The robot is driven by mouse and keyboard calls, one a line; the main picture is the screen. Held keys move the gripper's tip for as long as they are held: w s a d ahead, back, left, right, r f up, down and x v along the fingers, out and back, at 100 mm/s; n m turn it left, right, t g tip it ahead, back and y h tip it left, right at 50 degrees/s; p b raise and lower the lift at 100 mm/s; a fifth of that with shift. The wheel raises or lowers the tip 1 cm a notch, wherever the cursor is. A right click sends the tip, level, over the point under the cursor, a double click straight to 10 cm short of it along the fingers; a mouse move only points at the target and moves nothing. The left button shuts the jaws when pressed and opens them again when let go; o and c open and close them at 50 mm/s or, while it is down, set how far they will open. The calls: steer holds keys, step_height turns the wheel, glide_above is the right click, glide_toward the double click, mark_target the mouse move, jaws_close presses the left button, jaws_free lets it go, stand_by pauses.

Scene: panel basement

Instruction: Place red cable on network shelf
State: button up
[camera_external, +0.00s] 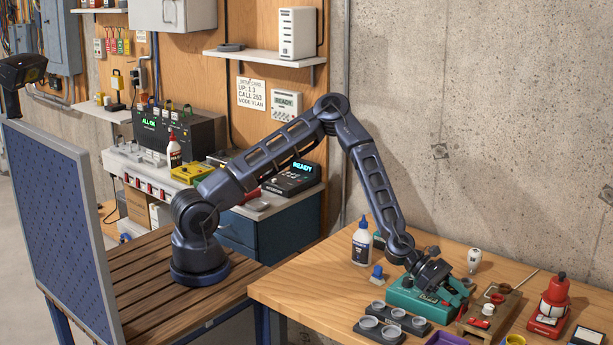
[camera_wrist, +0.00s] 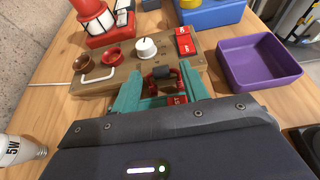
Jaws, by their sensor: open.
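My gripper (camera_external: 432,280) is open, low over the teal box (camera_external: 405,297) on the wooden workbench. Its fingertips are hard to make out. In the wrist view, the teal box (camera_wrist: 128,97) lies just beyond my gripper's dark body, with small red and dark parts (camera_wrist: 176,99) on or by it. I cannot pick out a red cable with certainty in either view. A white wall shelf (camera_external: 260,57), likely the network shelf, is at the upper middle of the external view. It bears a white upright device (camera_external: 298,33) and a small grey item.
A tan panel (camera_wrist: 92,82) with knobs, a red lamp-like device (camera_external: 553,300) and a purple bin (camera_wrist: 258,62) stand near the gripper. A glue bottle (camera_external: 362,243) and grey cup tray (camera_external: 392,325) are close by. The READY box (camera_external: 292,178) sits below the shelf.

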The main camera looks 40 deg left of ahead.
mark_target(466, 300)
steer(key=shift+x, duration=1.6)
steer(key=shift+c, duration=0.3)
steer(key=c, duration=0.7)
steer(key=shift+r, duration=0.2)
step_height(466, 300, up, 20)
steer(key=w+a+r+n+t+y, duration=0.1)
steer(key=w+a+n+t, duration=0.2)
steer(key=w+a, duration=0.3)
steer(key=w+a+n+t+y, duration=0.2)
steer(key=w+a, duration=0.5)
steer(key=a, duration=0.7)
steer(key=w+a+r+n+t+y, duration=0.1)
steer(key=w+a+n+t, duration=0.4)
steer(key=a, duration=0.5)
steer(key=shift+w+r+y, duration=0.35)
steer(key=shift+w+y, duration=0.05)
steer(key=shift+w, duration=0.7)
